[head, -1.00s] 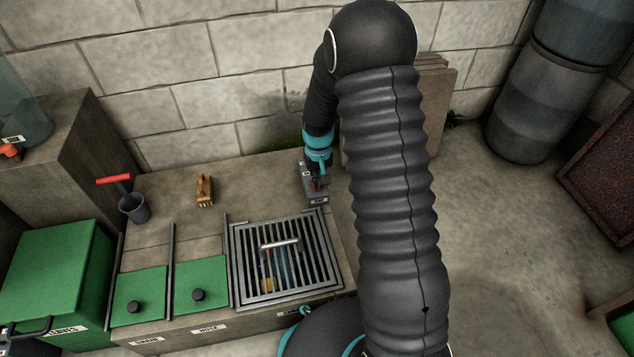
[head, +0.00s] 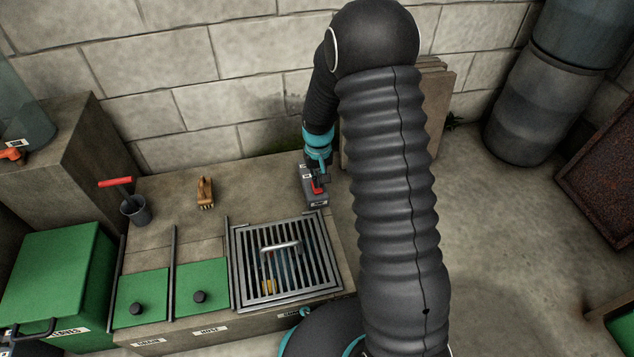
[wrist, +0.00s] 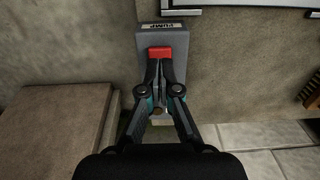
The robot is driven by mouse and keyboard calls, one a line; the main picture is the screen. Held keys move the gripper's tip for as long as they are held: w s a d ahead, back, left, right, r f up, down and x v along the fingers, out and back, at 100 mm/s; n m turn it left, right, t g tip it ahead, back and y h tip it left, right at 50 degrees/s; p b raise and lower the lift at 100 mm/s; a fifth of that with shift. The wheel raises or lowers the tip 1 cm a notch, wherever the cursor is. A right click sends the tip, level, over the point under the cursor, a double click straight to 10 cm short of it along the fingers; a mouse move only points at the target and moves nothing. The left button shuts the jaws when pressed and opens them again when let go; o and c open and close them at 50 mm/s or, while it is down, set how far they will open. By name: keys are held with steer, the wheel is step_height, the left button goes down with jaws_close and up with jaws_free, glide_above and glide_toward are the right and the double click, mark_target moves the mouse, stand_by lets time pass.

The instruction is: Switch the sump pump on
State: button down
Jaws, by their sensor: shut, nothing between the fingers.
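The pump switch is a small grey box (wrist: 178,40) labelled PUMP, with a red switch piece (wrist: 161,52) on its face. In the head view the box (head: 318,202) stands at the back right of the stone counter, and the red piece (head: 319,187) shows beside my gripper (head: 319,178). In the wrist view my gripper (wrist: 159,66) is shut and empty, its fingertips over the box right at the near edge of the red piece. I cannot tell whether they touch it. The fingers hide the middle of the box. Whether the switch is on or off is unclear.
A metal grate (head: 240,262) with a handle lies in the counter in front of the box. Boards (head: 437,105) lean on the wall close to the right of my arm.

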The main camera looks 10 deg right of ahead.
mark_target(318, 190)
steer(key=shift+r+p, duration=1.35)
steer(key=shift+r, duration=1.05)
steer(key=s+r+t+p, duration=0.3)
steer(key=s+r+t, duration=0.2)
steer(key=s+r, duration=2.3)
step_height(318, 190, up, 4)
steer(key=shift+s+r+t, duration=0.2)
steer(key=shift+s+t, duration=0.05)
steer(key=shift+t, duration=0.05)
steer(key=shift+d+f, duration=0.1)
